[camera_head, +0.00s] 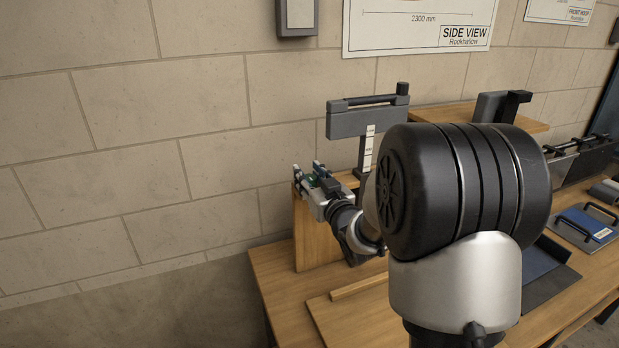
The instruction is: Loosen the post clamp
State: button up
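A grey bracket (352,122) with a dark bar and knob along its top sits on an upright post (363,152) with a white scale strip beside it. I cannot tell for sure which part is the post clamp; my arm hides the lower post and whatever is right of it. My gripper (307,170) is left of the post and lower than the bracket, over the top of an upright wooden panel (312,240). Its two fingers stand apart, pointing up and left, with nothing clearly held between them. It does not appear to touch the bracket.
The wooden bench (272,278) runs to the right, with a raised wooden strip (358,288) in front. A grey and black fixture (503,104) stands on a wooden shelf behind my arm. A blue handled item (585,224) lies at the right. The block wall (130,150) is close behind.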

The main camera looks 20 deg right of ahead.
jog(key=shift+o, duration=1.4)
jog(key=shift+f, duration=0.15)
jog(key=s, duration=1.2)
jog(key=s+a+f+g, duration=0.1)
jog(key=s+a+g, duration=0.3)
jog(key=s, duration=0.5)
jog(key=s+a+f+g, duration=0.2)
jog(key=s+a+g, duration=0.2)
jog(key=s, duration=0.6)
jog(key=s+a+f+g, duration=0.1)
jog(key=s+a+g, duration=0.4)
jog(key=s, duration=0.4)
jog(key=shift+s+f, duration=0.15)
jog(key=shift+f, duration=0.1)
